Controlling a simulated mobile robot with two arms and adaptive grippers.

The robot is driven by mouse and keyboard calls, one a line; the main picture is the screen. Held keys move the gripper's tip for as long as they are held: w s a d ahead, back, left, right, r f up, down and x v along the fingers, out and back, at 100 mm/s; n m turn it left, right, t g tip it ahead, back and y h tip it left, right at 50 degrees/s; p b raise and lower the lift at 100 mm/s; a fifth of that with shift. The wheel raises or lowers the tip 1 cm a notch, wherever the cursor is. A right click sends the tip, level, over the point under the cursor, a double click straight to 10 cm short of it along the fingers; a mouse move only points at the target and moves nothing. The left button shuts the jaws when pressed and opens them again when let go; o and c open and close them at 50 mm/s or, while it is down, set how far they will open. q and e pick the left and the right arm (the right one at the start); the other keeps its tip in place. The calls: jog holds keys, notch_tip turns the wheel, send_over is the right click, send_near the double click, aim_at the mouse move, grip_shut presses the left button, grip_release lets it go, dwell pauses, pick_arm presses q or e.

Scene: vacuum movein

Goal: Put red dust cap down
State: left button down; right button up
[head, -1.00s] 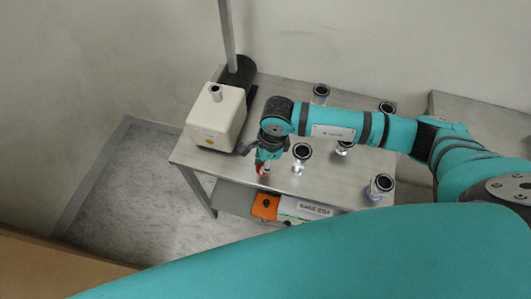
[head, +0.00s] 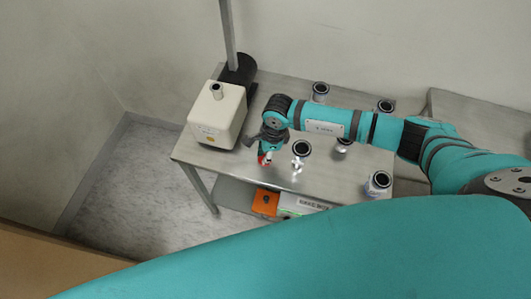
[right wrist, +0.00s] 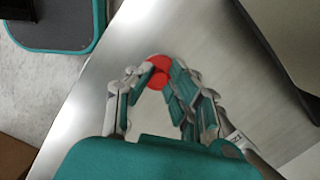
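The red dust cap (right wrist: 158,71) shows between the fingertips of my right gripper (right wrist: 160,75) in the right wrist view, and the fingers close in on it from both sides. In the head view the red cap (head: 261,159) is a small patch at the tip of my right gripper (head: 264,156), partly covered by it. The gripper points down over the front left part of the metal table (head: 222,168). I cannot tell whether the cap touches the table top. My left gripper is not in view.
A beige pump box (head: 217,115) stands at the table's left. A metal fitting with a dark ring (head: 301,148) stands just right of the gripper, with several similar ones farther right and back. An orange box (head: 265,203) lies on the shelf below.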

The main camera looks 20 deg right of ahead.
jog(key=o, duration=0.4)
jog(key=shift+o, duration=0.2)
jog(key=shift+r+p, duration=0.2)
jog(key=shift+p, duration=0.1)
jog(key=shift+r, duration=0.3)
notch_tip(320, 180, up, 11)
jog(key=d+b, duration=0.1)
jog(key=b, duration=0.1)
jog(key=shift+s+d, duration=0.2)
jog(key=shift+d, duration=0.15)
jog(key=shift+r, duration=0.1)
